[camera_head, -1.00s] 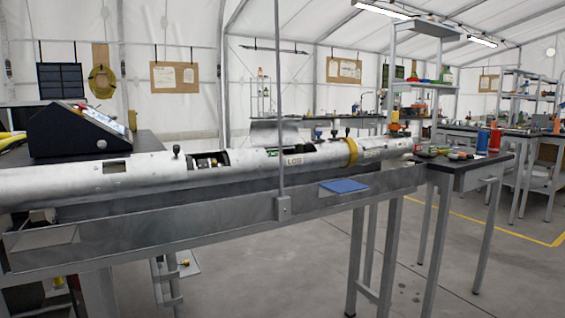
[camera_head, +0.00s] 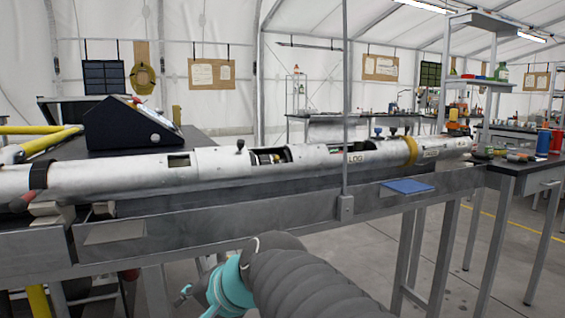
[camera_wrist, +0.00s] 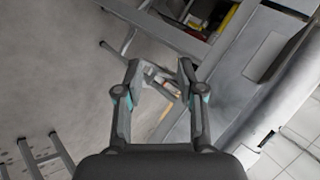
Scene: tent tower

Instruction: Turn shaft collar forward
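A long silver tube assembly (camera_head: 110,172) lies along the bench across the head view. A yellow-gold ring (camera_head: 411,151) wraps around it right of the middle, and a black ring (camera_head: 40,175) wraps around it at the far left. I cannot tell which ring is the shaft collar. My arm, in a grey sleeve with a teal joint, shows at the bottom of the head view, below and in front of the tube. In the wrist view my gripper (camera_wrist: 160,72) is open with nothing between its fingers; floor and bench frame lie beyond it. It touches neither ring.
The grey metal bench (camera_head: 290,212) carries the tube. A thin upright post (camera_head: 345,110) stands in front of the tube. A blue pad (camera_head: 408,187) lies on the bench's front ledge. A black console (camera_head: 125,125) stands behind the tube. Open floor lies at the lower right.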

